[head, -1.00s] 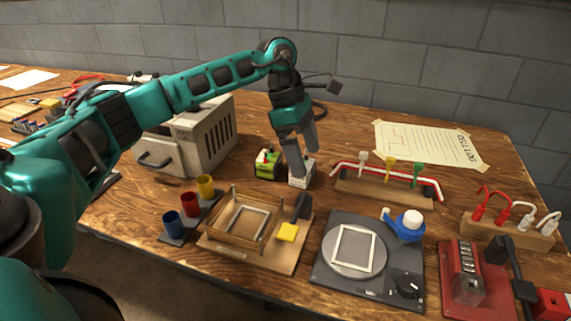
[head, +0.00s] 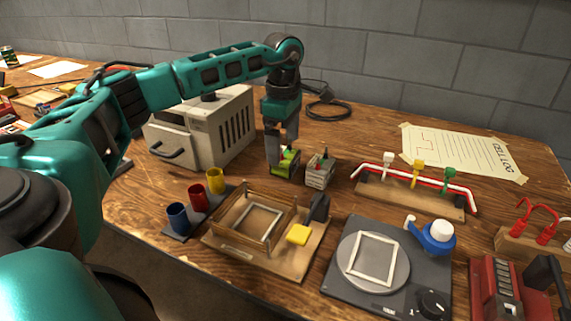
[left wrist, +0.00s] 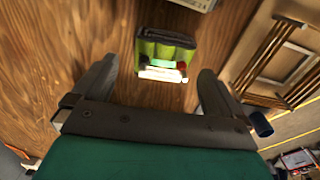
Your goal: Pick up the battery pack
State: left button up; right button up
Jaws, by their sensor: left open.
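A green pack with black parts (head: 287,160), which I take for the battery pack, stands on the wooden bench in front of the beige machine. In the left wrist view the green pack (left wrist: 166,44) shows a pale strip and a red spot. It lies ahead of the open, empty fingers (left wrist: 158,75), roughly centred between them. I cannot tell any contact. My right gripper is not in view.
The beige machine (head: 222,128) stands behind left. Blue, red and yellow cups (head: 197,197), a wooden frame fixture (head: 225,240) and a dark turntable (head: 340,275) stand in front.

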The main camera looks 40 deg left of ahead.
aim_at(286, 153)
pick_arm(q)
jog(key=f, duration=0.1)
jog(key=f+b, duration=0.1)
jog(key=f, duration=0.2)
jog(key=shift+d+f, duration=0.1)
jog(key=shift+d, duration=0.25)
jog(key=shift+f, duration=0.25)
jog(key=shift+r, duration=0.1)
jog(key=c, duration=1.3)
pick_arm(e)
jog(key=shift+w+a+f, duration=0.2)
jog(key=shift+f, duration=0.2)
pick_arm(q)
jog(key=shift+o, duration=0.2)
jog(key=shift+r, duration=0.15)
